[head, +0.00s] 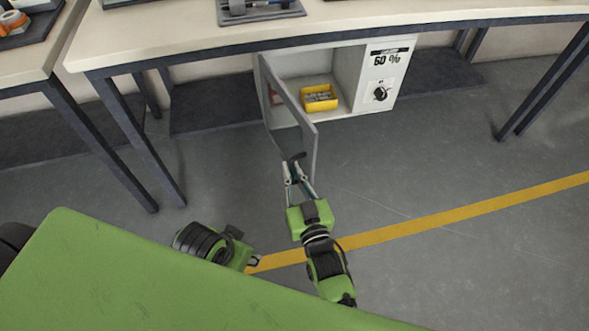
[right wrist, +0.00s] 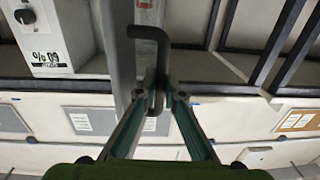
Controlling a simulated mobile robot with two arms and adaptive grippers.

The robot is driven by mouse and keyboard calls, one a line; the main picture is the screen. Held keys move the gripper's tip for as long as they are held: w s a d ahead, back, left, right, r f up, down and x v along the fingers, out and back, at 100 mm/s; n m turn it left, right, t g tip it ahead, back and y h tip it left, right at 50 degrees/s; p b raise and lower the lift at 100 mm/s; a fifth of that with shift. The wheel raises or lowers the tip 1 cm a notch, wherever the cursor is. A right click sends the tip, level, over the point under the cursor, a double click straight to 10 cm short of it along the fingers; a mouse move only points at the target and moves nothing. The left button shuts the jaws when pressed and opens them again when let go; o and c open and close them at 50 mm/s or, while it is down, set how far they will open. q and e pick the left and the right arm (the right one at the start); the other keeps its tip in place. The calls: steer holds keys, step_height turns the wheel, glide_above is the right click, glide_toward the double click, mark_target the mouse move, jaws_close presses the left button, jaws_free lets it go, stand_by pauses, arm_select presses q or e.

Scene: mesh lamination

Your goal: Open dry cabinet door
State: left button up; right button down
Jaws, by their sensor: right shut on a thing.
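The dry cabinet (head: 345,80) is under the workbench. Its door (head: 285,100) stands swung open toward me, hinged on the cabinet's left side. Inside, a yellow bin (head: 319,98) with small contents sits on the cabinet floor. My right gripper (head: 294,168) is at the door's free edge, shut on the dark door handle (head: 297,157). In the right wrist view the fingers (right wrist: 160,98) close around the bent black handle (right wrist: 150,38), beside the grey door (right wrist: 119,50). My left gripper (head: 256,261) shows only partly beside my green body; its jaws are too small to judge.
The workbench (head: 400,22) spans above the cabinet, with dark metal legs (head: 140,145) left and right. A control panel with a knob (head: 381,93) and a "60 %" label is on the cabinet's right. The grey floor (head: 430,150) is clear, crossed by a yellow line (head: 460,214).

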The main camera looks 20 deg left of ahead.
steer(key=shift+r, duration=0.15)
steer(key=c, duration=2.4)
jaws_free()
steer(key=shift+c, duration=0.2)
steer(key=v, duration=1.2)
steer(key=shift+w+a, duration=0.1)
